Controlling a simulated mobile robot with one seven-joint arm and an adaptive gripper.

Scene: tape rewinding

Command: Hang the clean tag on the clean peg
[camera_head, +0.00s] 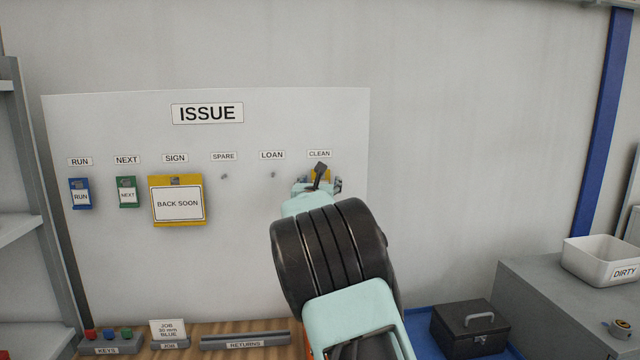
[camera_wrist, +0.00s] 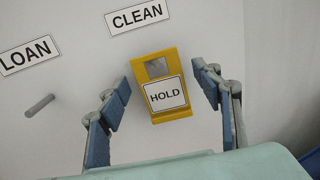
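A yellow tag (camera_wrist: 168,112) marked HOLD sits against the board directly below the CLEAN label (camera_wrist: 137,16). It looks upright and hung, though the clean peg itself cannot be made out behind or in its top slot. No tag marked CLEAN shows. My gripper (camera_wrist: 162,77) is open, with one finger on each side of the yellow tag and a visible gap on both sides. In the head view my gripper (camera_head: 317,187) is at the CLEAN position and mostly covers the tag.
The ISSUE board (camera_head: 240,250) also carries a blue RUN tag (camera_head: 81,194), a green NEXT tag (camera_head: 127,192) and a yellow BACK SOON sign (camera_head: 178,201). The SPARE peg (camera_head: 224,176) and LOAN peg (camera_head: 273,175) are bare. A black box (camera_head: 470,328) and DIRTY bin (camera_head: 598,262) stand right.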

